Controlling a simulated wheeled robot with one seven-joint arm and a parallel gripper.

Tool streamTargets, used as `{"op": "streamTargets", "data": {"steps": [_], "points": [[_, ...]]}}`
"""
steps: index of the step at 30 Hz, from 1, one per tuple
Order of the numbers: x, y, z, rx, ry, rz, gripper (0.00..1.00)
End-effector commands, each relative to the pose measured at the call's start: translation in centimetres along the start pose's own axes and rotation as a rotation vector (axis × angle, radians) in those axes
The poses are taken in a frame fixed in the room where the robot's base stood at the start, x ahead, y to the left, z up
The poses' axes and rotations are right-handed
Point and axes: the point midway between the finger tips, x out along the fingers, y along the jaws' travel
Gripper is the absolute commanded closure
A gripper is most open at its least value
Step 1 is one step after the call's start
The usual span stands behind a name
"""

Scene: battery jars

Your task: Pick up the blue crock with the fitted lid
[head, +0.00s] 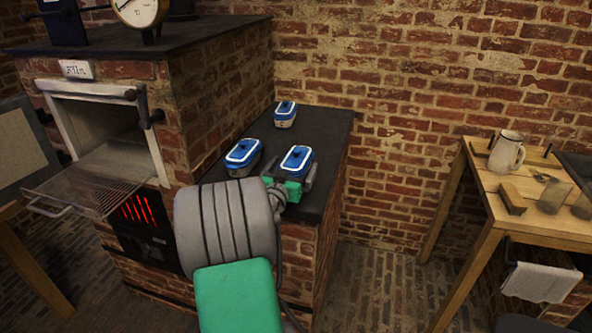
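Three small blue-and-white lidded crocks sit on the dark counter top: a left crock (243,156), a back crock (285,114) and a right crock (297,158). Whether the fingers touch that crock is not clear. My arm hides the counter's near left part.
A brick kiln (105,110) with an open door and wire rack stands left of the counter (325,130). A brick wall rises behind. A wooden table (482,187) with a white jug (507,153) and glasses is at right. The counter's back right is clear.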

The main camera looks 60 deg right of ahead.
Motion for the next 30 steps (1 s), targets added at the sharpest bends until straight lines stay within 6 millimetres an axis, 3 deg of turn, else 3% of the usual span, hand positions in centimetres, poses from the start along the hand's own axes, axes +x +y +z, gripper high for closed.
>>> {"op": "streamTargets", "data": {"steps": [30], "points": [[-0.05, 0.00, 0.02, 0.000, -0.001, 0.000, 0.84]]}}
